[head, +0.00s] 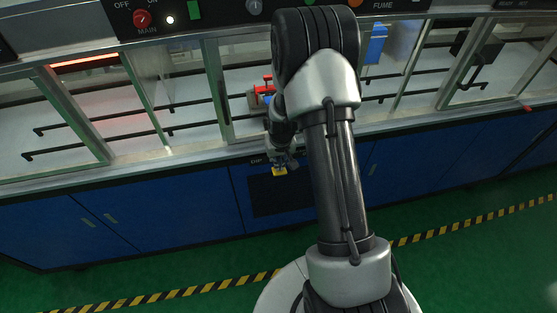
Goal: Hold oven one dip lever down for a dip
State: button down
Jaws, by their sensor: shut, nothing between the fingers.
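My gripper (291,163) is small in the head view, at the front edge of the bench, below my arm's dark wrist. It is shut with nothing held. A small yellow piece (279,171), which looks like the dip lever's end, shows just below and left of the gripper, in front of the dark front panel (262,196). The gripper is close above it; I cannot tell whether they touch. Small lettering that may read DIP sits on the bench edge left of it. The rest of the lever is hidden or too small to make out.
Glass-fronted bays with dark rails line the bench over blue cabinets (180,210). A red and blue fixture (262,95) stands behind the gripper, and a blue block (375,45) stands right of my arm. A red MAIN knob (142,19) is upper left. Green floor lies in front.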

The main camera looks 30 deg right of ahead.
aim_at(280, 173)
jog(key=shift+s+a+f+b, duration=0.15)
jog(key=shift+s+f+b, duration=0.25)
jog(key=shift+f, duration=0.1)
dwell(0.6)
jog(key=shift+s+a+f+b, duration=0.1)
jog(key=shift+s+f+b, duration=0.3)
jog(key=shift+f+b, duration=0.25)
jog(key=shift+s+a+f+b, duration=0.1)
jog(key=shift+s+f+b, duration=0.15)
jog(key=shift+f, duration=0.25)
jog(key=shift+s+f+b, duration=0.1)
jog(key=shift+f+b, duration=0.25)
jog(key=shift+f, duration=0.1)
dwell(1.5)
